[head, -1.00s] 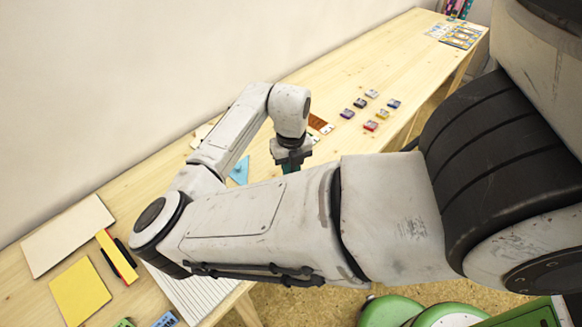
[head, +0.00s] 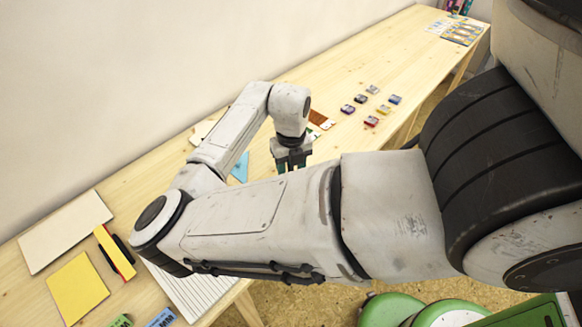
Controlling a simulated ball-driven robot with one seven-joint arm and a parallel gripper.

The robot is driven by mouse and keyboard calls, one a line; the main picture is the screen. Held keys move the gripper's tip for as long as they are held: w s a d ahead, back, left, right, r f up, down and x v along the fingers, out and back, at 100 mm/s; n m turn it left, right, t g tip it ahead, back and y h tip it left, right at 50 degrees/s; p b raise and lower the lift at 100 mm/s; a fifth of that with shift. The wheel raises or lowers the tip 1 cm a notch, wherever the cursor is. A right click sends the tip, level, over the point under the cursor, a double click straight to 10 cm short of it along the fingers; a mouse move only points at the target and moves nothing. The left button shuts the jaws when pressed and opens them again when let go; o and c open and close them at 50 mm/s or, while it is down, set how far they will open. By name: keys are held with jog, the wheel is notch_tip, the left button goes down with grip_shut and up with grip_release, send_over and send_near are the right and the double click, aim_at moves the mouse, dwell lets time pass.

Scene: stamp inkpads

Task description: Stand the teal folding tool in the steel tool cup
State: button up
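My gripper (head: 292,162) points down over the table, just beyond my forearm. Its dark fingers show only in part, and a little teal shows at them. This teal may be the folding tool, but the patch is too small to be sure, and I cannot tell how far apart the fingers are. The steel tool cup does not show in this view; my arm covers much of the table around and below the gripper.
Several small inkpads (head: 369,118) lie on the wooden table (head: 330,80) right of the gripper. A blue triangle (head: 240,168) lies left of it. A yellow sheet (head: 77,288), a pale board (head: 65,232) and a lined white sheet (head: 195,293) lie near the front left.

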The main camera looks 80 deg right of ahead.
notch_tip(320, 180, up, 11)
jog(key=shift+f+b, duration=0.1)
jog(key=shift+b, duration=0.25)
dwell(1.2)
